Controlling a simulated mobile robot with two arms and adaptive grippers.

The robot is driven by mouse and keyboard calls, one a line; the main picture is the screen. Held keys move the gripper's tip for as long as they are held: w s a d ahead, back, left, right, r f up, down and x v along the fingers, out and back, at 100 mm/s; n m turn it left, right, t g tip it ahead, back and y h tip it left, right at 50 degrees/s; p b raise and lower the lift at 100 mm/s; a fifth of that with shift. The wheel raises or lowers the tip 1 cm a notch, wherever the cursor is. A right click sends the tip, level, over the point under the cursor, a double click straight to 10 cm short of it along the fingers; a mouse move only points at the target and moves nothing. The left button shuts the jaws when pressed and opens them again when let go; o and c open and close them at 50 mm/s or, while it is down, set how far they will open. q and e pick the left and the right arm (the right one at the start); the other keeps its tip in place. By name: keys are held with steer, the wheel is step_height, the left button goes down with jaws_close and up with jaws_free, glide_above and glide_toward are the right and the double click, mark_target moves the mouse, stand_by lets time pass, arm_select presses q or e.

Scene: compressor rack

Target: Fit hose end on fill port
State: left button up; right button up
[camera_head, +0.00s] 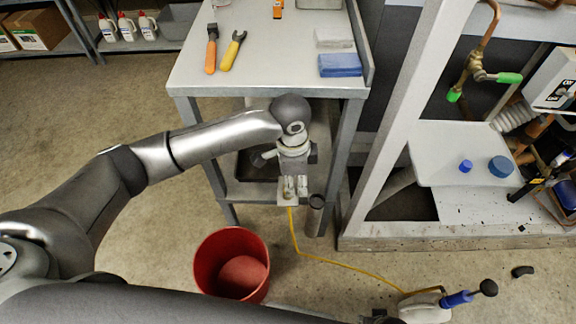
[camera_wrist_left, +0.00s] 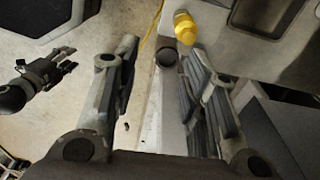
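A thin yellow hose (camera_head: 330,258) runs over the floor from a hand pump (camera_head: 425,308) at the lower right up to beneath my left gripper (camera_head: 295,188). In the left wrist view my left gripper (camera_wrist_left: 158,85) has its fingers spread with no object gripped. A yellow fitting (camera_wrist_left: 184,27), possibly the hose end, shows beyond the fingertips. A dark-topped metal cylinder (camera_head: 317,213) stands just right of the gripper. A hand-like dark gripper (camera_wrist_left: 50,72), apparently my right one, shows small at left; its opening is unclear. I cannot identify the fill port with certainty; a brass valve (camera_head: 474,68) with green ends is at upper right.
The grey rack frame (camera_head: 398,105) is at right. Floor around the hose is mostly clear.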

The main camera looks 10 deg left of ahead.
arm_select(q)
steer(key=shift+w+a+r+y, duration=0.2)
steer(key=shift+w+a+r, duration=0.1)
steer(key=shift+w+a, duration=0.3)
steer(key=shift+w+a+r+y, duration=0.2)
steer(key=shift+w+a+r, duration=0.1)
steer(key=shift+w+a, duration=0.25)
steer(key=shift+s+a+f, duration=0.1)
steer(key=shift+a+f, duration=0.05)
steer(key=shift+f, duration=0.05)
step_height(320, 180, down, 2)
steer(key=b, duration=0.3)
steer(key=shift+f+b, duration=0.25)
steer(key=shift+b, duration=0.1)
step_height(320, 180, down, 3)
steer(key=b, duration=0.3)
steer(key=shift+r, duration=0.15)
steer(key=shift+f, duration=1.7)
arm_select(e)
steer(key=w+r, duration=0.2)
steer(key=r, duration=0.7)
steer(key=w+r+t, duration=0.1)
steer(key=w+r, duration=0.2)
steer(key=r, duration=0.6)
steer(key=shift+a+r, duration=0.2)
steer(key=shift+r, duration=0.15)
